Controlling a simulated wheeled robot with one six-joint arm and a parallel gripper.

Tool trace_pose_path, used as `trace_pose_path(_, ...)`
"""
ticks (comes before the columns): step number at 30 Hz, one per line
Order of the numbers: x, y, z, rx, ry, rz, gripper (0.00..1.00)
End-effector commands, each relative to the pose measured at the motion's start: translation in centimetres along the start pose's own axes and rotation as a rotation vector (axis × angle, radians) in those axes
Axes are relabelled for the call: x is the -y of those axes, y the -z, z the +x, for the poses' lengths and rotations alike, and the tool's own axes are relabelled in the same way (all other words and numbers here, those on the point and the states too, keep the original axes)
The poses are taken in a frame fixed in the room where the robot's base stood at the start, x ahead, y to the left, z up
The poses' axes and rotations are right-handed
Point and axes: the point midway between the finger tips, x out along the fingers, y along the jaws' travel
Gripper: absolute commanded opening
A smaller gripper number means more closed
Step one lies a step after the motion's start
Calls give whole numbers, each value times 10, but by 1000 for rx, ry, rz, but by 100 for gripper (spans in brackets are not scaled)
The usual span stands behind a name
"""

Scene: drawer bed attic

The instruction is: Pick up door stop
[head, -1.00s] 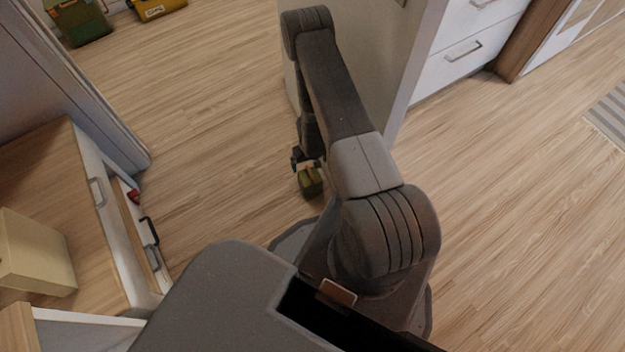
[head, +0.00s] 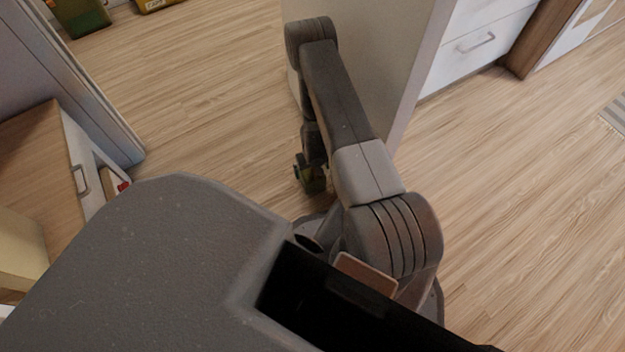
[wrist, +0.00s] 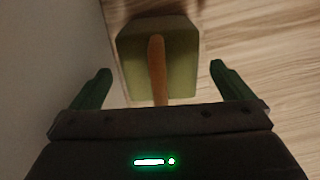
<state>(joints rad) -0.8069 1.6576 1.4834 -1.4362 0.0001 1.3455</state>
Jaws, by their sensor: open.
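The door stop looks like an olive-green block (wrist: 185,65) with an orange-brown strap over it. In the wrist view it sits on the wooden floor at top centre, beyond and between my fingers. My gripper (wrist: 160,88) is open, with one green finger at each side and nothing between the tips. The block stands ahead of the fingertips and seems apart from them. In the head view my gripper (head: 311,186) hangs low near the floor beside the cabinet side, and it mostly hides the block there.
A pale cabinet side panel (head: 385,60) stands close to my gripper. White drawers (head: 475,45) are at the upper right. An open drawer with a red item (head: 122,186) is at left. Green (head: 82,15) and yellow boxes lie at the back.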

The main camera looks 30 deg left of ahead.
Motion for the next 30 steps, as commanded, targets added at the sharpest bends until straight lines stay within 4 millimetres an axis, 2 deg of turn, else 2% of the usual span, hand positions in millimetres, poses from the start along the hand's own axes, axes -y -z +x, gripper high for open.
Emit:
trace_pose_path(1, 0, 0, 12, 0, 0, 0, 100)
trace_pose_path(5, 0, 0, 26, 0, 0, 0, 100)
trace_pose_path(14, 0, 0, 26, 0, 0, 0, 100)
trace_pose_path(26, 0, 0, 26, 0, 0, 0, 21)
trace_pose_path(30, 0, 1, 26, -2, 0, 0, 20)
